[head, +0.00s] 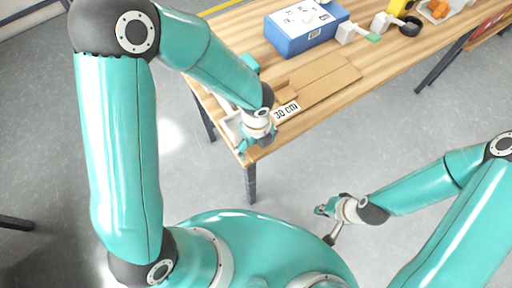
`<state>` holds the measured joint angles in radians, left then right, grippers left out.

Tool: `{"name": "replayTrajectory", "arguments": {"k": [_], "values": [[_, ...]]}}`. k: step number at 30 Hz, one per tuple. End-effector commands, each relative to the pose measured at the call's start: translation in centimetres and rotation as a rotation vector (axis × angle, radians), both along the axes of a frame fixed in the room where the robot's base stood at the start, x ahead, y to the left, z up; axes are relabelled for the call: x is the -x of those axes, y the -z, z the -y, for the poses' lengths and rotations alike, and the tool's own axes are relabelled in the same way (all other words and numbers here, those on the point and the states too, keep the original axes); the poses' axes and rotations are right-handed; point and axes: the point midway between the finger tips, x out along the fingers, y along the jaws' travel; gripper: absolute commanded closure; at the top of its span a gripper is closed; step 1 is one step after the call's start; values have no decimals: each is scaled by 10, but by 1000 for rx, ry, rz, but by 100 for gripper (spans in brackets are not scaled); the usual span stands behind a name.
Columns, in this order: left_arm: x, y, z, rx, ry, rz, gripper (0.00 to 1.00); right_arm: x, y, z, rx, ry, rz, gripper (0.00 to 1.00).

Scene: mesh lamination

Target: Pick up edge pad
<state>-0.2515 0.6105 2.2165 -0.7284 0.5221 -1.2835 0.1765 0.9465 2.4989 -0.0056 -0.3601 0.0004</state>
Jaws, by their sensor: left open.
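My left gripper (258,140) is open at the near left corner of the wooden table, seen from above and partly hidden by its own wrist. A white piece (231,127) lies beside it at the table's left edge, partly covered by the gripper. I cannot tell whether this is the edge pad. White blocks (346,33) stand at the back, with a small green pad (374,37) by one of them. My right gripper (324,211) is off the table at lower right, small in view, with a thin grey piece below it.
The wooden table (237,33) carries a blue box (305,32), a flat brown board (320,82) and a "30 cm" label (286,111). A black ring (410,27), a yellow item (400,6) and orange pieces (437,9) are at the back right.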

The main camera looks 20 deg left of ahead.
Motion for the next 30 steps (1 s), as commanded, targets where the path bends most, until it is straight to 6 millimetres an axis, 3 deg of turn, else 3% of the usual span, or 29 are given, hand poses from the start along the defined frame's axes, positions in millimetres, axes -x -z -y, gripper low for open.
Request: {"name": "replayTrajectory", "arguments": {"k": [9, 19, 30], "values": [[0, 8, 0, 1, -1, 0, 8, 0, 1, 0, 0, 0, 0, 100], [0, 8, 0, 1, 0, 0, 62, 0, 1, 0, 0, 0, 0, 100], [0, 5, 0, 1, 0, 1, 62, 0, 1, 0, 0, 0, 0, 100]]}}
